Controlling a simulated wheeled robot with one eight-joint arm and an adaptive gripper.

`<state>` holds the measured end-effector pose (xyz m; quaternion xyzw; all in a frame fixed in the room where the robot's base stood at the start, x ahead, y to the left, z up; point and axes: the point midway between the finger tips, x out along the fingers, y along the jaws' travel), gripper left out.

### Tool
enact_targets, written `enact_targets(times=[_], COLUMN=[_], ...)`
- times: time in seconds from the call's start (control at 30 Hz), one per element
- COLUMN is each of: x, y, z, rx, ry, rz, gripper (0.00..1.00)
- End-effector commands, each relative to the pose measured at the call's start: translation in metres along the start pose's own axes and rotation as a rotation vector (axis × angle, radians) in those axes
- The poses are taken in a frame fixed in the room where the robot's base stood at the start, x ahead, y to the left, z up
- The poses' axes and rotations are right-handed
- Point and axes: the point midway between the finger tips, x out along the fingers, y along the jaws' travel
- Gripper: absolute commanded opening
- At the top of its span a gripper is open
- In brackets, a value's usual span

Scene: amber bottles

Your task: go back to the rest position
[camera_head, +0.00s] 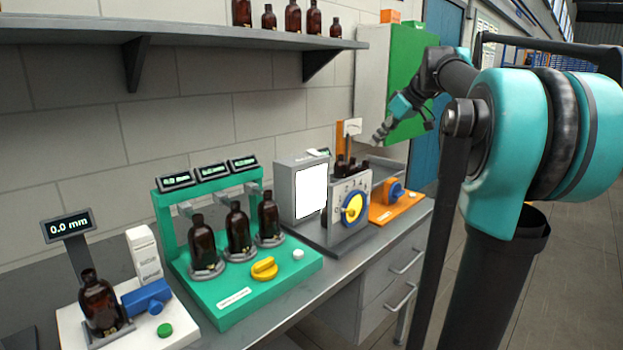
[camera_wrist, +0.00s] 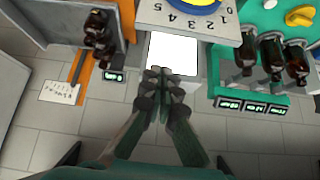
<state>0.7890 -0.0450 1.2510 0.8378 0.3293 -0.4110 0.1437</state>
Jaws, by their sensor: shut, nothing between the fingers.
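My gripper (camera_head: 382,132) is raised above the far right part of the bench in the head view, in front of a green cabinet. In the wrist view my gripper (camera_wrist: 163,80) has its fingers together with nothing between them. Three amber bottles (camera_head: 237,230) stand on a green station (camera_head: 240,312) on the bench. Another amber bottle (camera_head: 100,302) stands on a white station at the front left. Several amber bottles (camera_head: 293,17) stand on the wall shelf, and a cluster of dark bottles (camera_wrist: 98,32) shows at the left of the wrist view.
A box with a white panel (camera_head: 311,190) and a unit with a yellow dial (camera_head: 351,208) stand on the bench (camera_head: 300,312). An orange base with a blue part (camera_head: 394,192) is at its far end. The green cabinet (camera_head: 408,78) and wall shelf (camera_head: 180,30) stand out from the wall.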

Motion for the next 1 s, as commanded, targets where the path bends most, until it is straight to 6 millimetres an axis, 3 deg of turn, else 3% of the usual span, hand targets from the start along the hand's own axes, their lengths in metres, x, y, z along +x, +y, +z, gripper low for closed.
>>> enact_targets(times=[0.27,0.47,0.7,0.9,1.0], x=[0.043,0.089,0.156,0.188,0.195], y=[-0.018,-0.044,-0.102,-0.154,-0.173], z=[0.048,0.112,0.243,0.354,0.396], rx=[0.088,0.193,0.380,0.522,0.574], ry=[-0.060,-0.126,-0.221,-0.264,-0.272], rz=[0.024,0.068,0.180,0.294,0.340], gripper=[0.00,0.00,0.00,0.00,0.00])
